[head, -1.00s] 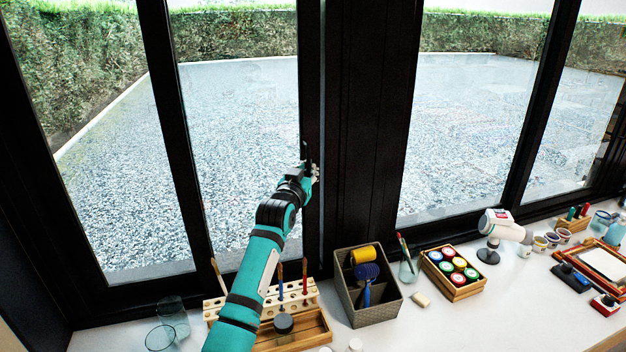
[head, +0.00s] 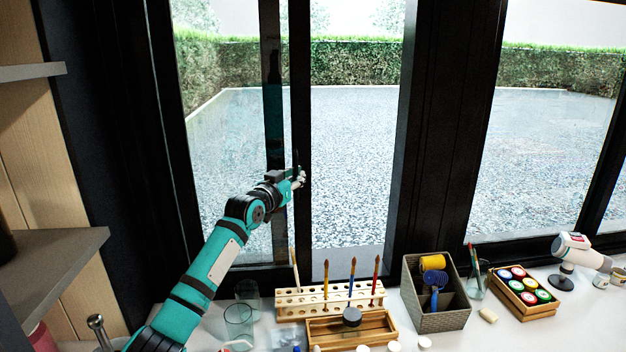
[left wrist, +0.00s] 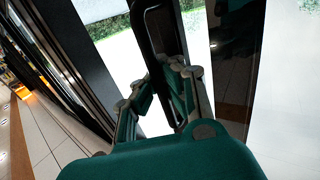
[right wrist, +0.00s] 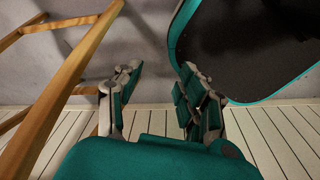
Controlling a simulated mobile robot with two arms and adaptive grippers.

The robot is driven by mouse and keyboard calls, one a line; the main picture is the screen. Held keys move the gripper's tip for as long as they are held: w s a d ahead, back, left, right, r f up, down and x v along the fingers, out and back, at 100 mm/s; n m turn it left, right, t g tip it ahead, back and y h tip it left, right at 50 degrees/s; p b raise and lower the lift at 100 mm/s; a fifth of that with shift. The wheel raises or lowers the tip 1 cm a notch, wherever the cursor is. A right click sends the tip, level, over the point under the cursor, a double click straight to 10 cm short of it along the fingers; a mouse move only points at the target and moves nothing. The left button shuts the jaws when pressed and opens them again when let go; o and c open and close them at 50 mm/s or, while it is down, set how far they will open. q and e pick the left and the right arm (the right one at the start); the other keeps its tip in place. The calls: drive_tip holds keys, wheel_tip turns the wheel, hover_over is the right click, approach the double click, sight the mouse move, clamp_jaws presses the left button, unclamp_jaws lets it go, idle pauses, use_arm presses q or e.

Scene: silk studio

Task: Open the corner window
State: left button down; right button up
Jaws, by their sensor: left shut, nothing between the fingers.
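The corner window has a black sliding sash (head: 301,100) that stands left of the wide dark post, with a broad clear gap between them. A second upright frame shows just left of it. My left gripper (head: 299,179) is at the sash's upright edge, by its dark handle. In the left wrist view the dark handle bar (left wrist: 158,35) rises just beyond my left gripper (left wrist: 166,90), whose fingers are shut with nothing held. Contact with the bar is hard to tell. My right gripper (right wrist: 158,88) shows only in its wrist view, open and empty.
Below the window the white counter holds glasses (head: 238,322), a wooden brush rack (head: 330,300), a grey caddy (head: 436,300) and a box of paint jars (head: 523,293). Shelves (head: 50,245) stand at the left. A wooden frame (right wrist: 75,75) is near my right gripper.

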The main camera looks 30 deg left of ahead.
use_arm(q)
drive_tip(key=shift+s+a+f, duration=0.2)
drive_tip(key=shift+s+a, duration=0.4)
drive_tip(key=shift+a, duration=0.15)
drive_tip(key=c, duration=2)
unclamp_jaws()
drive_tip(key=shift+o, duration=1.1)
drive_tip(key=shift+d, duration=0.1)
drive_tip(key=o, duration=0.4)
drive_tip(key=shift+w+r, duration=0.1)
drive_tip(key=shift+r, duration=0.05)
drive_tip(key=s, duration=1.2)
use_arm(e)
drive_tip(key=shift+s+a+f, duration=0.1)
drive_tip(key=shift+s+a, duration=0.05)
drive_tip(key=shift+s, duration=0.5)
drive_tip(key=shift+s+a, duration=0.15)
drive_tip(key=shift+s, duration=0.45)
use_arm(q)
drive_tip(key=shift+d, duration=0.1)
